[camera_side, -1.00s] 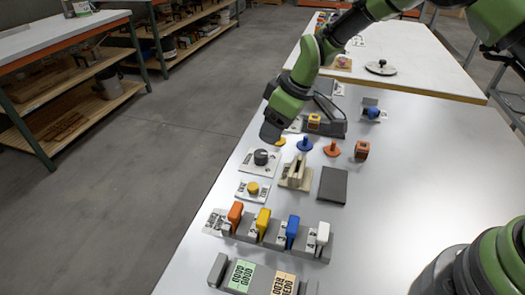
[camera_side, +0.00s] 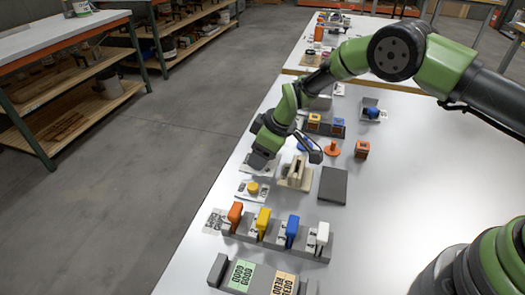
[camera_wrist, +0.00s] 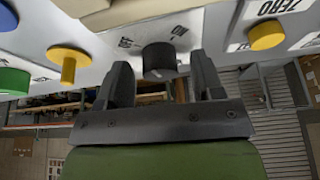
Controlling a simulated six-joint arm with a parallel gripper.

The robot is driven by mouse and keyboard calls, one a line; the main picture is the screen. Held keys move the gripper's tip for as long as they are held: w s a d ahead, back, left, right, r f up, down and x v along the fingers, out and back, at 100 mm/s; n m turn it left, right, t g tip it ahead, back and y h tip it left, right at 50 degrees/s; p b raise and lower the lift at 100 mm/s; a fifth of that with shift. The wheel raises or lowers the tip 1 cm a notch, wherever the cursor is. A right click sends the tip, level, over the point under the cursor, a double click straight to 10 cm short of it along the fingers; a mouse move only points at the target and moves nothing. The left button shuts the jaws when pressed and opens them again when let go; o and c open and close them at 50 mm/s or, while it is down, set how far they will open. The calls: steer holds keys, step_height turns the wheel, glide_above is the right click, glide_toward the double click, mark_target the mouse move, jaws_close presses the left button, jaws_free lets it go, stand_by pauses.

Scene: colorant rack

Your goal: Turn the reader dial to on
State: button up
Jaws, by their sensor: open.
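The reader dial (camera_wrist: 160,60) is a dark round knob on a pale plate with printed labels, one near the knob reading like OFF. It shows in the wrist view between the two fingers of my gripper (camera_wrist: 162,82). The fingers are open, one on each side of the knob, with visible gaps; I cannot tell how deep they reach around it. In the side view my gripper (camera_side: 262,160) points down over the dial's plate and hides the knob.
A yellow button (camera_side: 253,188) on a labelled plate sits just in front. A beige holder (camera_side: 296,174) and a dark grey pad (camera_side: 333,185) stand to the right. A rack with coloured handles (camera_side: 292,230) is nearer.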

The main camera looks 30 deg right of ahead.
steer(key=c, duration=0.9)
steer(key=shift+m, duration=0.3)
steer(key=m+h, duration=0.1)
steer(key=m, duration=0.1)
steer(key=m+t, duration=0.1)
steer(key=m, duration=0.2)
steer(key=shift+a+h, duration=0.15)
steer(key=shift+h, duration=0.25)
steer(key=m+h, duration=0.1)
steer(key=m, duration=0.3)
steer(key=shift+a+m+h, duration=0.1)
steer(key=shift+m+h, duration=0.3)
steer(key=o, duration=0.9)
